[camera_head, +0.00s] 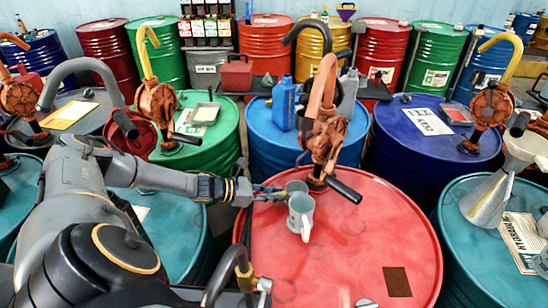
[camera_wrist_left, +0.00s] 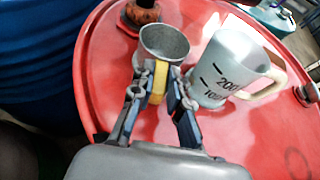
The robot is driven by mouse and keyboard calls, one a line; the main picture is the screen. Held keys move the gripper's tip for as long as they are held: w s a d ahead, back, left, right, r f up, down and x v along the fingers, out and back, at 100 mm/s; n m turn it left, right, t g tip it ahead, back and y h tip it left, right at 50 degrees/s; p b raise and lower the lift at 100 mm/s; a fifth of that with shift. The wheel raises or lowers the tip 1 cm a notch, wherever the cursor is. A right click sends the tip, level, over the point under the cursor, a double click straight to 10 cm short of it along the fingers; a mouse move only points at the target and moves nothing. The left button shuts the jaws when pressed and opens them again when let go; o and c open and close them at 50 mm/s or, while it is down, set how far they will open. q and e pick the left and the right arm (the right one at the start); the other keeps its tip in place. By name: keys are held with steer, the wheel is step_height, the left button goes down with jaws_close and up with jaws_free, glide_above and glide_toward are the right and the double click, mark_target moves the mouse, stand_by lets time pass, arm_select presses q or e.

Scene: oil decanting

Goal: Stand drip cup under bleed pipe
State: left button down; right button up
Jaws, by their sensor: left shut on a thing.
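A small grey metal cup (camera_wrist_left: 165,42) with a yellow handle (camera_wrist_left: 158,80) is over the red drum's top (camera_head: 350,240), close to the pump base. I cannot tell whether its bottom touches the drum. My left gripper (camera_wrist_left: 155,98) is shut on the yellow handle. In the head view my left gripper (camera_head: 270,192) reaches in from the left, and the cup (camera_head: 296,187) shows partly behind a pale measuring jug. The measuring jug (camera_head: 301,215), with dark marks (camera_wrist_left: 232,70), stands just beside the cup. I cannot single out a bleed pipe. My right gripper is not in view.
An orange hand pump (camera_head: 325,140) with a curved spout and black handle rises behind the cup. A brown patch (camera_head: 397,281) lies on the red drum. A metal funnel (camera_head: 488,198) stands on the teal drum at right. The red drum's right half is mostly clear.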

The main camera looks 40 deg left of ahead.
arm_select(q)
steer(key=shift+s, duration=0.1)
steer(key=c, duration=1.3)
jaws_free()
steer(key=shift+s+a+r, duration=0.15)
steer(key=p+v, duration=0.2)
steer(key=v, duration=0.9)
steer(key=shift+s, duration=0.25)
steer(key=shift+a, duration=0.1)
